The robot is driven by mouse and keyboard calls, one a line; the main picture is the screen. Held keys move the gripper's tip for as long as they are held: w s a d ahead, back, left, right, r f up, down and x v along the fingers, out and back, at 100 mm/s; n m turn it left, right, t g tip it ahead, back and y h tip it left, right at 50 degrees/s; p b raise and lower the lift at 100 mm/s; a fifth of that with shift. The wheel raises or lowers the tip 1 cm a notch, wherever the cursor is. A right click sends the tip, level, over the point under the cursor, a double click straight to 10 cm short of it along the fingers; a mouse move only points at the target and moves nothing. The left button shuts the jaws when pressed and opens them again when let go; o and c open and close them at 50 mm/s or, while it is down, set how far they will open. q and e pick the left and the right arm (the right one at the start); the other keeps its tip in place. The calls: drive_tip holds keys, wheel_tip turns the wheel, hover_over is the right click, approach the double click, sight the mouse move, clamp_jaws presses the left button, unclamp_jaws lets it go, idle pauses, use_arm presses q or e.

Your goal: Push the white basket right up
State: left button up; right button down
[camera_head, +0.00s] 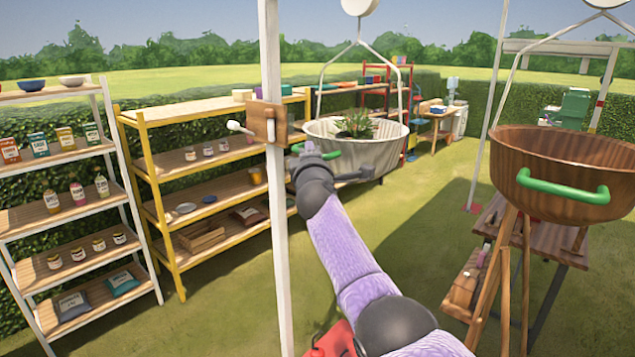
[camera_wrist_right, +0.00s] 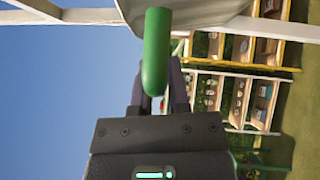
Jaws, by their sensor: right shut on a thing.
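The white basket (camera_head: 378,150) hangs from a white wire frame in the middle of the head view, with a green leafy plant (camera_head: 357,122) in it. Its green handle (camera_head: 331,156) is on the side towards me. My right gripper (camera_head: 312,150) is at the end of the purple arm and is shut on this handle. In the right wrist view, the green handle (camera_wrist_right: 156,52) stands between the dark fingers of the right gripper (camera_wrist_right: 160,98), and the pale basket wall (camera_wrist_right: 185,10) is above. My left gripper is not in view.
A white post (camera_head: 278,200) stands just left of the gripper, with a wooden block (camera_head: 266,122) on it. A brown basket (camera_head: 560,165) with a green handle hangs at right above a wooden table. Yellow shelves (camera_head: 160,180) and white shelves (camera_head: 70,210) stand at left. Grass lies open below.

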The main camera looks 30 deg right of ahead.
drive_tip(key=shift+r+p, duration=1.1)
drive_tip(key=shift+r, duration=1.4)
drive_tip(key=c, duration=0.6)
unclamp_jaws()
drive_tip(key=shift+f, duration=0.1)
drive_tip(key=b+v, duration=0.1)
drive_tip(key=v, duration=0.9)
